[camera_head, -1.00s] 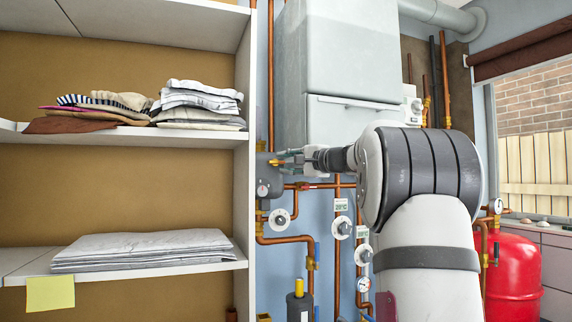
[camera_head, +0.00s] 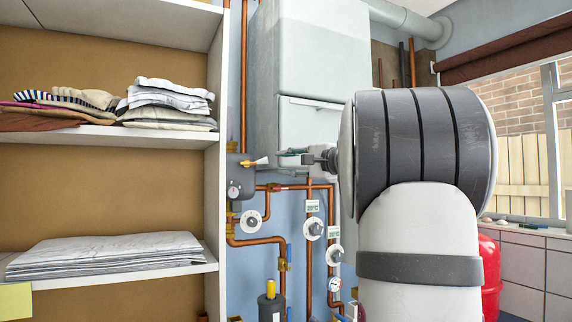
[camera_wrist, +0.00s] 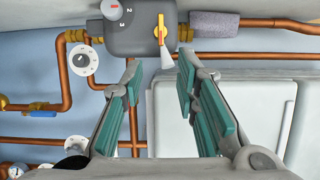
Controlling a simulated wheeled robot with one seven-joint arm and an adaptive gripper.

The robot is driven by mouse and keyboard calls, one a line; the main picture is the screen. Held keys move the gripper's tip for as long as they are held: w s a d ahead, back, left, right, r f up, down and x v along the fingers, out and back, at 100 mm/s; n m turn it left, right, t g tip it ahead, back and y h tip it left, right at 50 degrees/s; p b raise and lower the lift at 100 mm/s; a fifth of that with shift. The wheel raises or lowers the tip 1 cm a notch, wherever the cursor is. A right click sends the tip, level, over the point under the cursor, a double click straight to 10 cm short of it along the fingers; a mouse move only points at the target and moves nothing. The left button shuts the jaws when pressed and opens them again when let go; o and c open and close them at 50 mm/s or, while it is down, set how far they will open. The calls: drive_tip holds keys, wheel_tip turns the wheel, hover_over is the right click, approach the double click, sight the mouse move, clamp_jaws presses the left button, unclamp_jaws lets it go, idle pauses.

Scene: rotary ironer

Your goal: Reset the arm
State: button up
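My gripper (camera_wrist: 160,72) shows in the wrist view with its two teal-padded fingers apart and nothing between them. Beyond the fingertips is a grey pump-like unit (camera_wrist: 130,38) with a yellow-handled valve (camera_wrist: 160,32). In the head view my arm rises at the right and bends left. The gripper end (camera_head: 290,157) is small and partly hidden behind the arm, at the height of the grey unit (camera_head: 236,178). I cannot tell how far the fingers are from the pipes.
A shelf (camera_head: 212,160) with folded laundry (camera_head: 105,255) stands at left. Copper pipes with gauges (camera_head: 313,228) run along the wall below a grey cabinet (camera_head: 318,60). A red tank (camera_head: 491,275) is partly hidden behind my arm. A window (camera_head: 520,140) is at right.

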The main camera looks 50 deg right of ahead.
idle(0.3)
drive_tip(key=w+a+f+n+g+y+p, duration=0.1)
drive_tip(key=w+a+f+n+g+y, duration=0.15)
drive_tip(key=a, duration=0.65)
drive_tip(key=w+a+f+n+g+y, duration=0.15)
drive_tip(key=a+f, duration=0.25)
drive_tip(key=a, duration=0.5)
drive_tip(key=s+a+f+n+g+p, duration=0.1)
drive_tip(key=s+a+f+n+g, duration=0.2)
drive_tip(key=a, duration=0.4)
drive_tip(key=s+a+f+n+g+p, duration=0.1)
drive_tip(key=s+a+f, duration=0.2)
drive_tip(key=a+f, duration=0.3)
drive_tip(key=s+a+f+n+g+h, duration=0.1)
drive_tip(key=s+a+f+n+g, duration=0.1)
drive_tip(key=s, duration=0.5)
drive_tip(key=s+a+f+n+g+h+p, duration=0.1)
drive_tip(key=s+a+f+n+g, duration=0.1)
drive_tip(key=s+a+f+n, duration=0.3)
drive_tip(key=s+a+f+n+g+h+p, duration=0.1)
drive_tip(key=s+a+f+n, duration=0.2)
drive_tip(key=s+f, duration=0.4)
drive_tip(key=s, duration=0.3)
drive_tip(key=shift+a+f+n+g, duration=0.15)
drive_tip(key=shift+a+n+g, duration=0.15)
drive_tip(key=shift+n+g, duration=0.1)
